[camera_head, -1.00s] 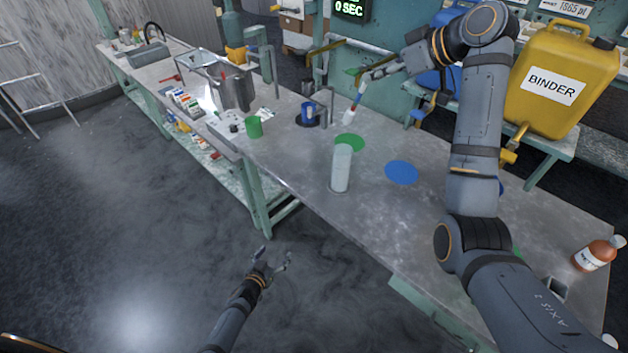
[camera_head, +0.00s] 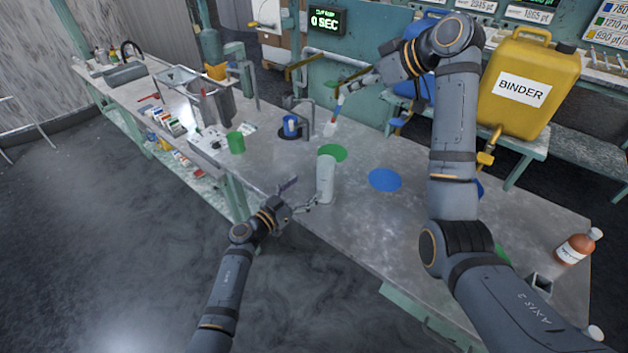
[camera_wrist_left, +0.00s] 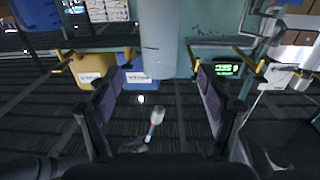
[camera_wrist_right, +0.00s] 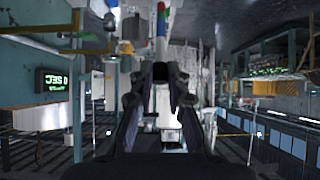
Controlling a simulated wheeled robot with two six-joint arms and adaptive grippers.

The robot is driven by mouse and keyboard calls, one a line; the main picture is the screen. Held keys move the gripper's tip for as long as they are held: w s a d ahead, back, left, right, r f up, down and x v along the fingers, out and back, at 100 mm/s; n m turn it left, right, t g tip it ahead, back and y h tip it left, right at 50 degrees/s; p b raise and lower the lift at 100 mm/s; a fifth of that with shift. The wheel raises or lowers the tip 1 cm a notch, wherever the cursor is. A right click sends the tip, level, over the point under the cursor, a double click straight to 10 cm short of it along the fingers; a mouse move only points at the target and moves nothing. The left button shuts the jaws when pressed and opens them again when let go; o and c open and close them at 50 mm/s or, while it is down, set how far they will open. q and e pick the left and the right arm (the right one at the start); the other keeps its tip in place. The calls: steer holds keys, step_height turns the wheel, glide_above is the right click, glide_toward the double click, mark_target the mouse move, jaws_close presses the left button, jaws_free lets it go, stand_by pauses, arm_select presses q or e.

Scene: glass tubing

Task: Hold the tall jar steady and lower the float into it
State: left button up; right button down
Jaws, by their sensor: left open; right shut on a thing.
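The tall jar (camera_head: 326,180), a pale translucent cylinder, stands upright on the bench. My left gripper (camera_head: 302,194) is open just left of it, with the fingers pointing at it. In the left wrist view the jar (camera_wrist_left: 172,40) shows ahead, between the lines of the open fingers. The float (camera_head: 331,128) has a white lower end and a thin blue, white and red stem. My right gripper (camera_head: 346,86) is shut on the stem's upper part, holding the float tilted, beyond the jar. The stem also shows in the right wrist view (camera_wrist_right: 162,22).
A green disc (camera_head: 333,153) and a blue disc (camera_head: 385,180) lie near the jar. A yellow binder container (camera_head: 530,85) is behind.

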mark_target(320, 176)
arm_select(q)
steer(key=x, duration=1)
